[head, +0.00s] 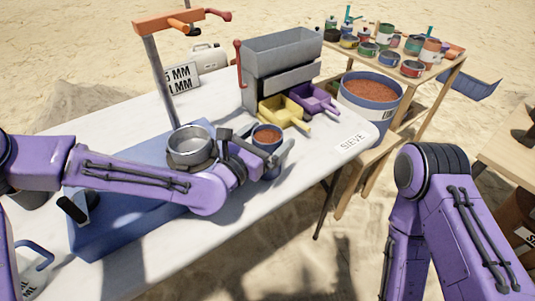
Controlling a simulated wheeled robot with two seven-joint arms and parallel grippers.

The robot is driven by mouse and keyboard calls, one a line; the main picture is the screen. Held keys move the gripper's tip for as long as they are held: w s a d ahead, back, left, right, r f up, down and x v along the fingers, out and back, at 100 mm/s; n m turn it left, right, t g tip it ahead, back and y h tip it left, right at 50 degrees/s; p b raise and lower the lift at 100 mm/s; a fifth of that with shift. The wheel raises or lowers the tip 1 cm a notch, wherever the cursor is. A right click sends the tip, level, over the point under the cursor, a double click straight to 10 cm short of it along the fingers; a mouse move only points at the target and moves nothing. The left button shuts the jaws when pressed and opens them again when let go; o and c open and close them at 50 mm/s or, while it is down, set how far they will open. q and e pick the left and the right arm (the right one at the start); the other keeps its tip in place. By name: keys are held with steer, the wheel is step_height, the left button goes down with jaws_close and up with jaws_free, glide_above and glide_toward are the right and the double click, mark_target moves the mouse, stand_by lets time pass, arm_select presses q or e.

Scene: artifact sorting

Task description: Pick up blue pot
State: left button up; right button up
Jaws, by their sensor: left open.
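A small blue pot (266,146) filled with reddish-brown soil stands on the white table, right of a round metal sieve pan (191,147). My left arm reaches in from the left, and my left gripper (262,153) is at the pot. Its jaws are open close around or beside the pot. The wrist hides part of the pot's lower side, so contact cannot be told. My right arm shows at the right, but its gripper is out of view.
A grey hopper (281,60) with yellow (281,112) and purple (313,100) scoops stands behind the pot. A large blue bucket (369,104) of soil is at the right. Several small pots crowd a wooden table at the back. An orange-topped post rises behind the pan.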

arm_select(q)
jaws_close()
steer(key=shift+r, duration=0.1)
steer(key=shift+r+p, duration=0.3)
step_height(320, 180, up, 3)
steer(key=shift+f+p, duration=0.2)
steer(key=shift+p, duration=0.9)
steer(key=s+d+r+p, duration=0.2)
steer(key=s+r+p, duration=0.7)
steer(key=s+p, duration=0.4)
steer(key=p, duration=0.3)
steer(key=shift+s+d+r, duration=0.2)
steer(key=shift+s+r, duration=0.15)
steer(key=shift+s, duration=0.05)
